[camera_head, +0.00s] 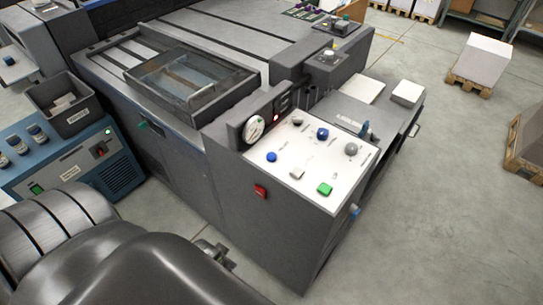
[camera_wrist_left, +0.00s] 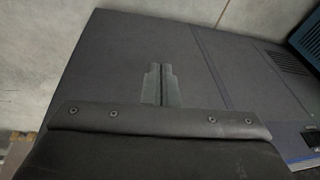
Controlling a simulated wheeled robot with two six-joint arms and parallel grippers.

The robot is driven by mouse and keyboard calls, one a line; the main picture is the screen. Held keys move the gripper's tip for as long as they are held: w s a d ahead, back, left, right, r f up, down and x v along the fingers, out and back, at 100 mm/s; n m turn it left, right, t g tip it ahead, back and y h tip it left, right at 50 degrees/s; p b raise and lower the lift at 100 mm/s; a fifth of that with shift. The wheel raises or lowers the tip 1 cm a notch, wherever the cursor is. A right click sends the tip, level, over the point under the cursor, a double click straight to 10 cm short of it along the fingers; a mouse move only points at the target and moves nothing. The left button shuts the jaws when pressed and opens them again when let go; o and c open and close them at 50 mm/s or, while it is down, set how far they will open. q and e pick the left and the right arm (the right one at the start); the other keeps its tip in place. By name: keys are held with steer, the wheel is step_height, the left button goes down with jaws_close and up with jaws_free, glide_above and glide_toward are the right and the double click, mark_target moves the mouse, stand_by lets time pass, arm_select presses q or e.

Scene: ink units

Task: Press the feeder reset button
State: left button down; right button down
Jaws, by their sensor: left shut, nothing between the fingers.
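A white sloped control panel (camera_head: 312,158) sits on top of the dark grey machine's end. It carries a blue button (camera_head: 272,157) at left, a green square button (camera_head: 324,189) at the front, a pale square button (camera_head: 297,173), a blue knob (camera_head: 322,133) and a grey knob (camera_head: 351,149). A red button (camera_head: 260,191) is on the machine's front face. I cannot read which is the feeder reset. My left gripper (camera_head: 217,252) is low in front of the machine, below the panel and apart from the buttons. Its fingers (camera_wrist_left: 160,70) are shut and empty before a dark grey surface.
A round gauge (camera_head: 253,129) stands at the panel's left. A black tray (camera_head: 191,85) lies on the machine. A blue cabinet (camera_head: 118,172) with a grey bin (camera_head: 68,104) stands at left. The floor (camera_head: 440,200) at right is clear, with pallets farther back.

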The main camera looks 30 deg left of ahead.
arm_select(q)
step_height(320, 180, up, 9)
steer(key=w+t, duration=0.1)
steer(key=w, duration=0.1)
step_height(320, 180, up, 24)
steer(key=m+t+h, duration=0.4)
steer(key=m+h, duration=0.2)
steer(key=m, duration=0.9)
glide_above(268, 157)
steer(key=shift+f, duration=0.1)
steer(key=shift+f+b, duration=0.2)
steer(key=shift+b, duration=0.2)
step_height(268, 157, down, 7)
steer(key=b, duration=0.6)
steer(key=shift+f+b, duration=0.1)
steer(key=shift+b, duration=0.2)
steer(key=shift+f+b, duration=0.35)
steer(key=shift+f, duration=0.3)
steer(key=shift+f, duration=0.1)
